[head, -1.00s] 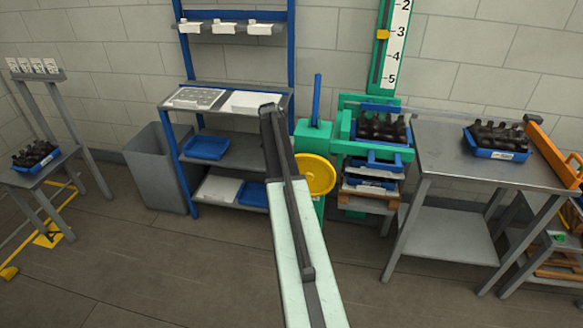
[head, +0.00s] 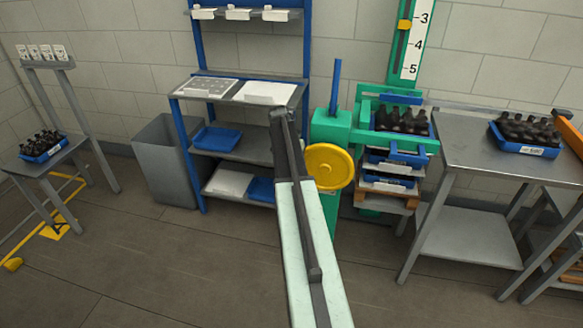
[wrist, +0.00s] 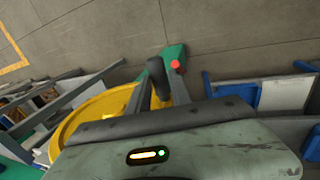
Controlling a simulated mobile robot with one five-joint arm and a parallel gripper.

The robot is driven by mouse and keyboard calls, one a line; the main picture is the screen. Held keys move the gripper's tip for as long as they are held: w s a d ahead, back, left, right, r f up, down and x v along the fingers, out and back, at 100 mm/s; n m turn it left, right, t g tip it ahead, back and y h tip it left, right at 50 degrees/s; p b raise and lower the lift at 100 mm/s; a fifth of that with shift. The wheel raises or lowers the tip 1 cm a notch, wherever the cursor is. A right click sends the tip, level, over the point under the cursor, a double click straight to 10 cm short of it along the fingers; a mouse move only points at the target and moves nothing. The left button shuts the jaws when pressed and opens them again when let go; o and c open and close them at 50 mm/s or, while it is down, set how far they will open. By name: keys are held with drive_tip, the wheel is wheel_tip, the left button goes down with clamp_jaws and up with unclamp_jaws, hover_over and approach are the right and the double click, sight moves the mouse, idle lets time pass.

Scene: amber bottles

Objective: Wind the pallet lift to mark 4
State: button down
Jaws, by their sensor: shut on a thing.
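The pallet lift (head: 330,125) is a green machine with a yellow handwheel (head: 330,166) at its front; the wheel also shows in the wrist view (wrist: 95,115). A white scale (head: 416,45) reads 3, 4 and 5 downward. Its yellow pointer (head: 404,24) sits close to mark 3, slightly below it. A green frame beside it surrounds a blue crate of dark bottles (head: 402,119). My gripper (wrist: 158,92) is shut on the wheel's black handle (wrist: 156,72). In the head view my arm hides the handle and the wheel's left edge.
A steel table (head: 480,160) with another blue bottle crate (head: 525,147) stands right of the lift. A blue-framed shelf (head: 240,145) and grey bin (head: 167,160) stand to the left. A small stand (head: 50,155) holds bottles at far left. The front floor (head: 170,270) is clear.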

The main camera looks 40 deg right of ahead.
drive_tip(key=f+b, duration=0.5)
drive_tip(key=shift+w+a+f, duration=0.15)
drive_tip(key=shift+w+f, duration=0.05)
drive_tip(key=c, duration=1.9)
unclamp_jaws()
drive_tip(key=shift+w+a, duration=0.15)
drive_tip(key=shift+w, duration=0.25)
drive_tip(key=o, duration=0.5)
drive_tip(key=shift+f, duration=0.1)
drive_tip(key=shift+o, duration=0.8)
drive_tip(key=shift+s, duration=0.2)
drive_tip(key=shift+s+r, duration=0.1)
drive_tip(key=shift+r, duration=0.1)
